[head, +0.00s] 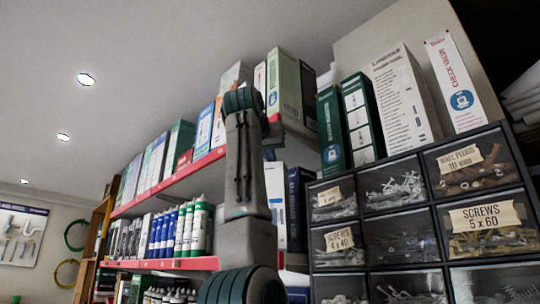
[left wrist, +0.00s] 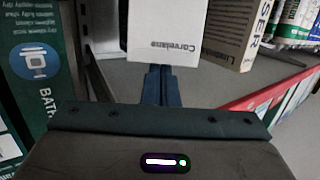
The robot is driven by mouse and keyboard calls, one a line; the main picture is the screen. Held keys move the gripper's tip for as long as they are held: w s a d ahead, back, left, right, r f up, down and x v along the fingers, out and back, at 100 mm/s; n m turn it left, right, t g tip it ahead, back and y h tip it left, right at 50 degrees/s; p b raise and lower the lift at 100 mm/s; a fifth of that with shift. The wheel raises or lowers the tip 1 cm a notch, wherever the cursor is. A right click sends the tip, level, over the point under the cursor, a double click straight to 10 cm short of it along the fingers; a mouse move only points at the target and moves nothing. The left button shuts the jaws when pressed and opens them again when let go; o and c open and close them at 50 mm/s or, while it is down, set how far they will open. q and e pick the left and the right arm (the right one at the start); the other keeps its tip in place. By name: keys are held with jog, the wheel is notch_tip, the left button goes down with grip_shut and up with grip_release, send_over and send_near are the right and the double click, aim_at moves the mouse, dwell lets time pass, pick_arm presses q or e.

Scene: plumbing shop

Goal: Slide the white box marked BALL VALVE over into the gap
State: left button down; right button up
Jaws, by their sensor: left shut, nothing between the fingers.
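No lettering reading BALL VALVE shows in either view. In the left wrist view a white box (left wrist: 165,32) with small upside-down print stands straight ahead of my left gripper (left wrist: 157,84). The fingers are shut and empty, with their tips at or very near the box's lower edge; I cannot tell if they touch. Bare shelf (left wrist: 205,75) shows between this box and a beige box (left wrist: 236,30) to its right. My right gripper is not in view.
A green box (left wrist: 35,65) stands close on the left in the wrist view. In the head view, boxes line the red-edged shelf (head: 180,176), and a white CHECK VALVE box (head: 455,85) stands on the black drawer cabinet (head: 405,225) at right.

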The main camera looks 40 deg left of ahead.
pick_arm(q)
jog(key=shift+w+a+f, duration=0.15)
jog(key=shift+w, duration=0.25)
jog(key=shift+w+a+r+p, duration=0.15)
jog(key=shift+r+p, duration=0.25)
jog(key=shift+p, duration=0.3)
jog(key=shift+w+a+r, duration=0.1)
jog(key=shift+w+a, duration=0.05)
jog(key=shift+w, duration=0.05)
jog(key=shift+w+a, duration=0.15)
jog(key=shift+w, duration=0.05)
jog(key=shift+w+f, duration=0.2)
jog(key=shift+w, duration=0.05)
jog(key=f+b+v, duration=0.1)
jog(key=b+v, duration=0.4)
jog(key=v, duration=0.8)
jog(key=shift+s+d, duration=0.25)
jog(key=shift+s, duration=0.1)
